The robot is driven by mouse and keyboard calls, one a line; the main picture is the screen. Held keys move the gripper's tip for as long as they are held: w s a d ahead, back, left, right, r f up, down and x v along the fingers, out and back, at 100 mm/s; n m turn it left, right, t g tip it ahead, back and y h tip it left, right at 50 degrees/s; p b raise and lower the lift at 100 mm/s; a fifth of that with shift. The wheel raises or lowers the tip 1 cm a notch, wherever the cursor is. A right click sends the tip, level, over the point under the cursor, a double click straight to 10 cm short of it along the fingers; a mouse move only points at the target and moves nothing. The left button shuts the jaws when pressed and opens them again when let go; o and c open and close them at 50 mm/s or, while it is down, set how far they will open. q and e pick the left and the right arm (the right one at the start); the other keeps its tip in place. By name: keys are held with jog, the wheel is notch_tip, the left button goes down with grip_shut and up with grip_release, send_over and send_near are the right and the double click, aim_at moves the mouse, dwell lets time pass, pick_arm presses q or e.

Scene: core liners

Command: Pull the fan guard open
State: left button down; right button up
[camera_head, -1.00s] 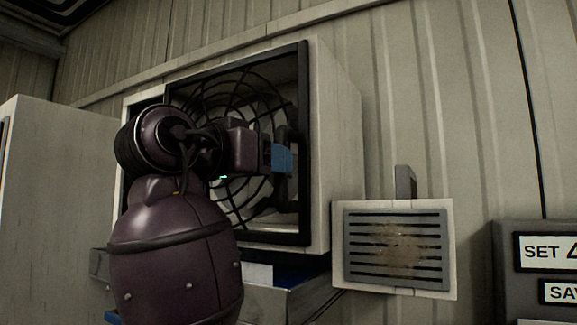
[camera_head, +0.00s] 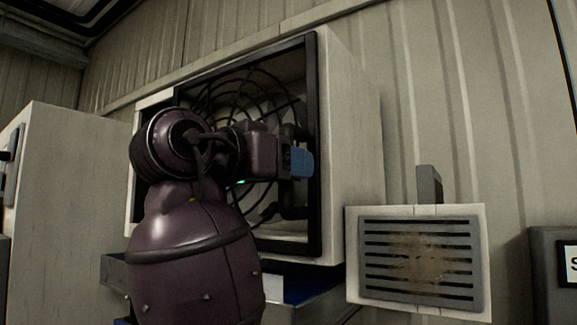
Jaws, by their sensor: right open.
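The fan guard (camera_head: 312,95) is a dark square frame with round wire rings, on the front of a pale box on the wall. It looks closed against the box. A dark handle (camera_head: 293,213) stands at its right side, partly hidden by my gripper. My right gripper (camera_head: 302,163), with blue finger pads, is open at the handle, near the guard's right edge. I cannot tell whether the fingers touch the handle. My right arm hides the lower left of the guard. My left gripper is not in view.
A vented box (camera_head: 418,262) with a rusty stain is on the wall at lower right. A pale cabinet (camera_head: 72,215) stands at the left. A blue-edged tray or drawer (camera_head: 305,286) lies below the fan box. A dark panel (camera_head: 556,270) is at the right edge.

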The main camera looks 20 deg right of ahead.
jog(key=shift+c, duration=0.2)
grip_shut()
jog(key=shift+s+a, duration=0.1)
jog(key=shift+a, duration=0.05)
